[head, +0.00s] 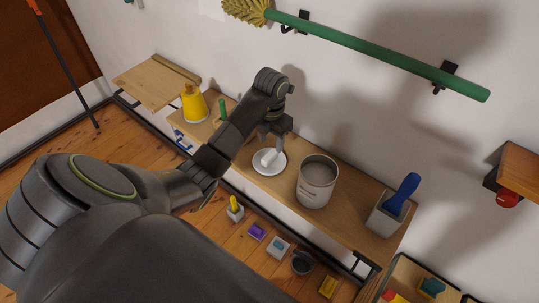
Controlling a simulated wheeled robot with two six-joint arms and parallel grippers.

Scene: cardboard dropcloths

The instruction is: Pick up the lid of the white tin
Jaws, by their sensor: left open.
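The white tin (316,185) stands upright and open on the wooden shelf, right of the middle of the head view. A round white lid (263,169) lies flat on the shelf to the left of the tin, apart from it. A pale raised piece shows on top of the lid. My left gripper (271,146) points down right over the lid, with its jaws open. Its fingertips are small and partly merge with the lid, so I cannot tell whether they touch it. My right gripper is not in view.
On the shelf (343,208), a yellow container (194,103) and a green item (222,109) stand to the left. A grey holder with a blue-handled tool (402,194) stands at the right end. A green pole (380,52) hangs on the wall behind. Several small items lie on the floor below.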

